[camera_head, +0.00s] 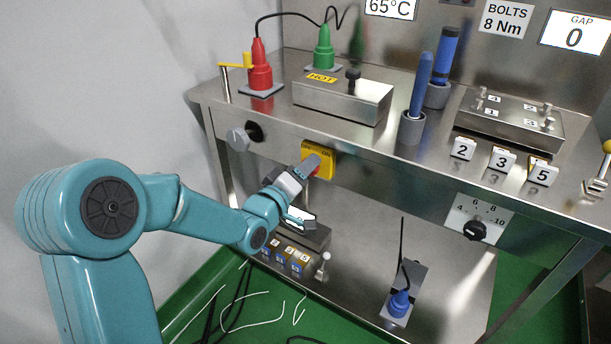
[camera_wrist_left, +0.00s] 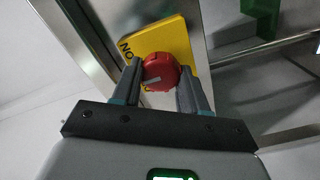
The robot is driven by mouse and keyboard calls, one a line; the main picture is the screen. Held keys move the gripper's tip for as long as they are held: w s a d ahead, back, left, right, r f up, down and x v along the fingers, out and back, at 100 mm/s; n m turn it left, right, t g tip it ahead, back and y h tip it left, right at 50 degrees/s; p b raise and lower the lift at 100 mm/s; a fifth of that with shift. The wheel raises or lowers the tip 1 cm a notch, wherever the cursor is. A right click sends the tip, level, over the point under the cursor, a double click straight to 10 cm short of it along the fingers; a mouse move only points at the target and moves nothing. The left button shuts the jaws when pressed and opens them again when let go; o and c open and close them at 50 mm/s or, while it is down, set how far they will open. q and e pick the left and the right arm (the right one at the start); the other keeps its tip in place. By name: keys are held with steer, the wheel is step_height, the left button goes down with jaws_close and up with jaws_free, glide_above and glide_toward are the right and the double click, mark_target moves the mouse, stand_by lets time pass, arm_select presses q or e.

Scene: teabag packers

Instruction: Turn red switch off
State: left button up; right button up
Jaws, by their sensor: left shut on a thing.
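The red switch (camera_wrist_left: 160,72) is a round red knob with a pale mark, on a yellow plate (camera_head: 321,160) on the front face of the steel bench. In the left wrist view the yellow plate (camera_wrist_left: 176,38) shows tilted behind the knob. My left gripper (camera_head: 311,167) reaches the plate from the left. In the left wrist view its two fingers (camera_wrist_left: 158,82) are on either side of the red knob, shut on it. In the head view the gripper hides most of the knob. My right gripper is not in view.
A grey knob (camera_head: 238,139) sits left of the switch on the bench front. A black dial (camera_head: 474,231) is at the right. Red (camera_head: 260,70) and green (camera_head: 323,50) plugs and a steel box (camera_head: 343,101) stand above. A lower shelf holds a blue plug (camera_head: 399,302).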

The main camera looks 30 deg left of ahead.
arm_select(q)
steer(key=shift+f+n+b, duration=0.1)
steer(key=shift+n+b, duration=1.55)
steer(key=shift+n, duration=2.75)
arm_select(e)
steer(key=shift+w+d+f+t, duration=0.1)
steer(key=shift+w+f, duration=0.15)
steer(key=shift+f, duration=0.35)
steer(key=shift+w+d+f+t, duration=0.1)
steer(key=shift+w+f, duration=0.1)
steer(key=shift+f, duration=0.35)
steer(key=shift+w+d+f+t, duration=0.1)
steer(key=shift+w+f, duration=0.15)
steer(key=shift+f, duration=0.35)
arm_select(q)
steer(key=shift+n, duration=0.3)
steer(key=o, duration=1.1)
steer(key=shift+c, duration=0.2)
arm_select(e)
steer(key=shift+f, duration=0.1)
